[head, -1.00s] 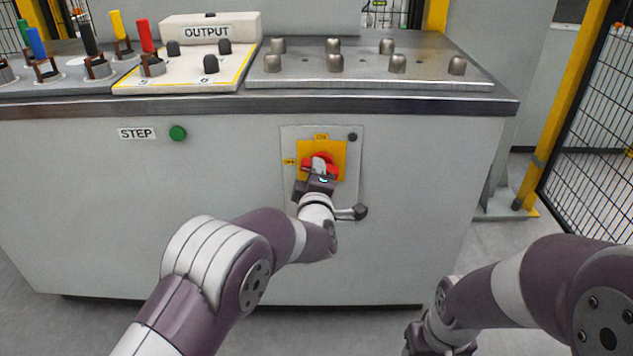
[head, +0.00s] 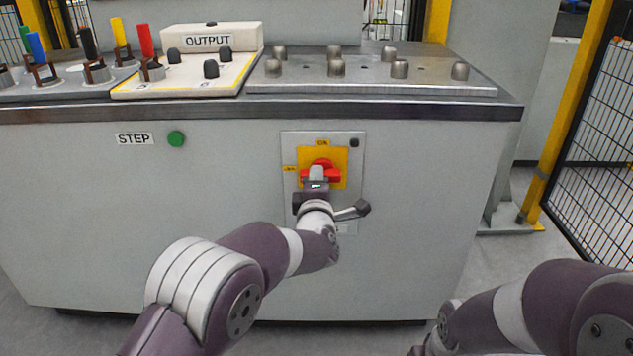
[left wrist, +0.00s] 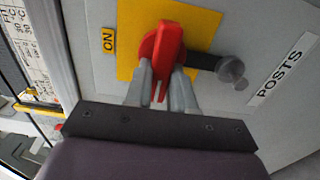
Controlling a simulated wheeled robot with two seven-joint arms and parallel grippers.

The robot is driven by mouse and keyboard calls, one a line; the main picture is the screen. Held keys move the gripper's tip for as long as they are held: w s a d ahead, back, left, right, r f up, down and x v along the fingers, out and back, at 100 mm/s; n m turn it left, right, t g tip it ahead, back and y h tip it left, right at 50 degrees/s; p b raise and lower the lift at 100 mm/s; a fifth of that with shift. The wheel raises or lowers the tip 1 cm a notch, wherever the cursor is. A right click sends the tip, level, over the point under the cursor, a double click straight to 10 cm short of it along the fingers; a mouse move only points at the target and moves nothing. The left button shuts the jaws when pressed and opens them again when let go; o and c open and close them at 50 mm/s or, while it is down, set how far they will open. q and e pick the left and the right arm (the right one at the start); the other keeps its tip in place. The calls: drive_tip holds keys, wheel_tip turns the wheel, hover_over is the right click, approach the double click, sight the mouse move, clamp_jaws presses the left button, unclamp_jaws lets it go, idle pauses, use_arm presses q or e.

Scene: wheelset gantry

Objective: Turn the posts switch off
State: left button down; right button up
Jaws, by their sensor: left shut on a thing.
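The posts switch is a red rotary handle (head: 330,175) on a yellow plate (head: 340,158), fixed to the front of the grey cabinet. An ON label sits above it and a yellow label at its left in the head view. The handle lies about level there, toward the left label. The POSTS label (left wrist: 280,70) shows in the left wrist view. My left gripper (head: 316,178) is shut on the red handle (left wrist: 164,45), a finger on each side of it in the left wrist view (left wrist: 162,90). My right gripper's fingers are out of view; only its arm shows.
A green button (head: 176,139) beside a STEP label (head: 135,139) is to the left on the cabinet front. The cabinet top (head: 400,103) overhangs above, with metal pegs and an OUTPUT block (head: 208,40). A mesh fence (head: 600,130) stands at the right.

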use_arm(q)
drive_tip(key=shift+r, duration=0.2)
drive_tip(key=c, duration=1)
unclamp_jaws()
drive_tip(key=shift+o, duration=0.2)
drive_tip(key=shift+w+f, duration=0.1)
drive_tip(key=shift+f, duration=0.05)
drive_tip(key=s+p, duration=0.4)
drive_tip(key=s, duration=0.8)
drive_tip(key=shift+s, duration=0.35)
